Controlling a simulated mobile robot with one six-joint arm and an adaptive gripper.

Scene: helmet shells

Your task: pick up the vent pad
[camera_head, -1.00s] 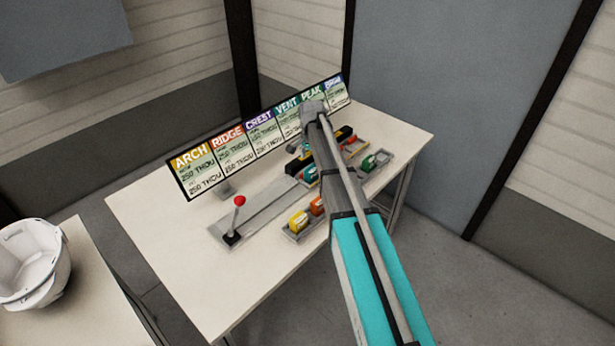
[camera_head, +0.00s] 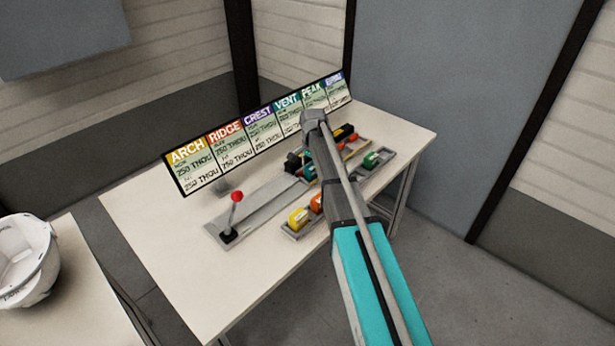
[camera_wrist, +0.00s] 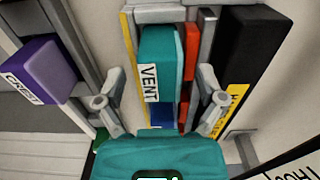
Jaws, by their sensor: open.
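The vent pad (camera_wrist: 160,58) is a teal block with a white VENT label, seen in the wrist view between the two fingers of my gripper (camera_wrist: 160,103). The fingers stand apart, one on each side of it, and I see gaps between them and the pad. A larger teal part fills the bottom centre of the wrist view; I cannot tell what it is. In the head view my arm hides the gripper and most of the pad area.
A purple CREST block (camera_wrist: 45,68) sits at left in the wrist view, and a black block (camera_wrist: 248,55) stands close at right. On the table (camera_head: 160,250) are a red-knobbed lever (camera_head: 236,197), a yellow block (camera_head: 298,217) and a row of sign cards (camera_head: 262,132).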

